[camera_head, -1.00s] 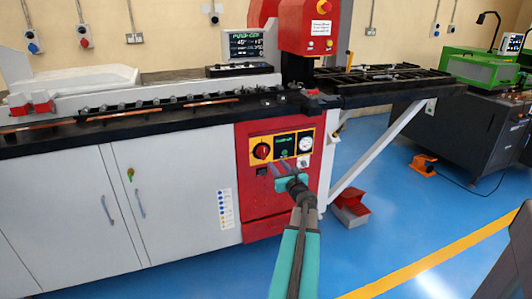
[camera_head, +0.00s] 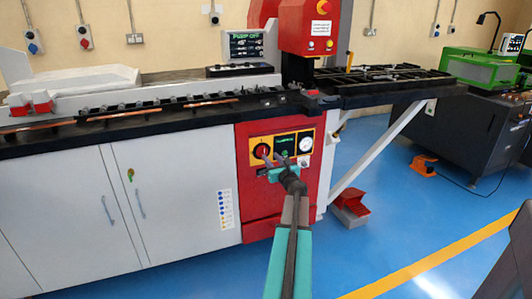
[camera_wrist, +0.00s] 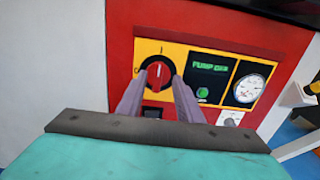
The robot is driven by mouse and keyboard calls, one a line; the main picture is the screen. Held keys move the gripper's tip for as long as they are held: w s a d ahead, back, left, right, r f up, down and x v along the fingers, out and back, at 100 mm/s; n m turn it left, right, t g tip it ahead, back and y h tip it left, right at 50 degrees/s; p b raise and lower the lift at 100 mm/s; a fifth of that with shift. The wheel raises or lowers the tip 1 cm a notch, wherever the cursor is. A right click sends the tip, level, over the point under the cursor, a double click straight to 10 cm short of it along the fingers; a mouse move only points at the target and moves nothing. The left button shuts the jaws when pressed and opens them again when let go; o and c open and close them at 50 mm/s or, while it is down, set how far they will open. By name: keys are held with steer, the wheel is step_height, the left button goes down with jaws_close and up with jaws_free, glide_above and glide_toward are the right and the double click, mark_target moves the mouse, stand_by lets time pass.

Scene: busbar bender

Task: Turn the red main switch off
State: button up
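The red main switch (camera_wrist: 158,72) is a round rotary knob with a red handle on a dark disc, set in a yellow-framed panel. Its handle stands about upright in the wrist view. The switch also shows in the head view (camera_head: 261,150). My gripper (camera_head: 271,157) is in front of the panel, with its two fingers apart. In the wrist view its fingertips (camera_wrist: 160,77) flank the lower part of the switch, one on each side. I cannot tell whether they touch it. The panel display (camera_wrist: 209,66) reads something like "PUMP OFF" in green.
A green button (camera_wrist: 203,91), a round gauge (camera_wrist: 249,88) and a black rocker (camera_wrist: 152,112) are close to the fingers. The bench edge (camera_head: 180,116) runs above the panel. A red foot pedal (camera_head: 352,203) stands on the open blue floor at right.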

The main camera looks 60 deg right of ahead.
mark_target(265, 150)
steer(key=shift+x, duration=3.5)
jaws_close()
steer(key=shift+s+d, duration=0.1)
steer(key=shift+d, duration=0.05)
